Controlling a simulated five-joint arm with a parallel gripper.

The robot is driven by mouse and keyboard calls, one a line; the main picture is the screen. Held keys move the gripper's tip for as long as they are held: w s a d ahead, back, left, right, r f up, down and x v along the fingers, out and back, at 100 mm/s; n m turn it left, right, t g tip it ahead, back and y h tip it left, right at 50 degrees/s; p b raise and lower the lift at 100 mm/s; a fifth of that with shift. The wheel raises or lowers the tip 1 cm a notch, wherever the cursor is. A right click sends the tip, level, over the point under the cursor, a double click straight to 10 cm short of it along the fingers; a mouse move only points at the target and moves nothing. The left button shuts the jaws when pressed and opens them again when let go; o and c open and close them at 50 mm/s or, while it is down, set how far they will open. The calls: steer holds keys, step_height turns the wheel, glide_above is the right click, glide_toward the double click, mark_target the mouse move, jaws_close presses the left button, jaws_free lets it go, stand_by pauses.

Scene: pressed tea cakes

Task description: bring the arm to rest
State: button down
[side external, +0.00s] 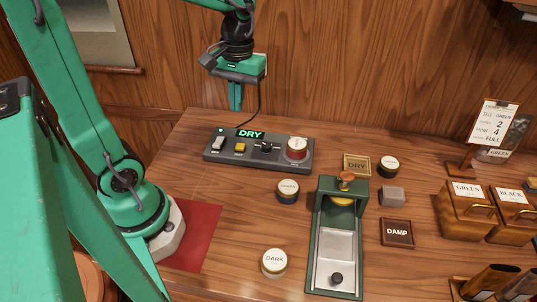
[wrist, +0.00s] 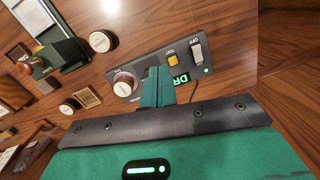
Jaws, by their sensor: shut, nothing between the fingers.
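My gripper (side external: 236,108) is shut and empty. In the side external view it hangs pointing down above the back of the table, over the far side of the grey control panel (side external: 222,157). In the wrist view my gripper (wrist: 159,71) shows its green fingers together in front of the panel (wrist: 191,79). The panel has a lit green DRY display (side external: 250,134), a white switch, a yellow button, a black knob and a round white-topped tin at its right end. The fingers look clear of the panel.
A green press (side external: 318,235) stands front centre. Labelled tins, including DARK (side external: 274,262), a DRY plaque (side external: 356,164), a DAMP plaque (side external: 397,233) and a grey block (side external: 391,196) lie around it. Wooden boxes (side external: 466,215) and a card stand are at right. A wooden wall (side external: 330,60) rises behind.

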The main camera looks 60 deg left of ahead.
steer(key=s+d+r+m+t, duration=0.4)
steer(key=s+m+t, duration=0.1)
steer(key=m+t, duration=0.1)
steer(key=shift+s+d+r+m+t, duration=0.15)
steer(key=shift+s+r+m+t, duration=0.15)
steer(key=shift+s+m, duration=0.15)
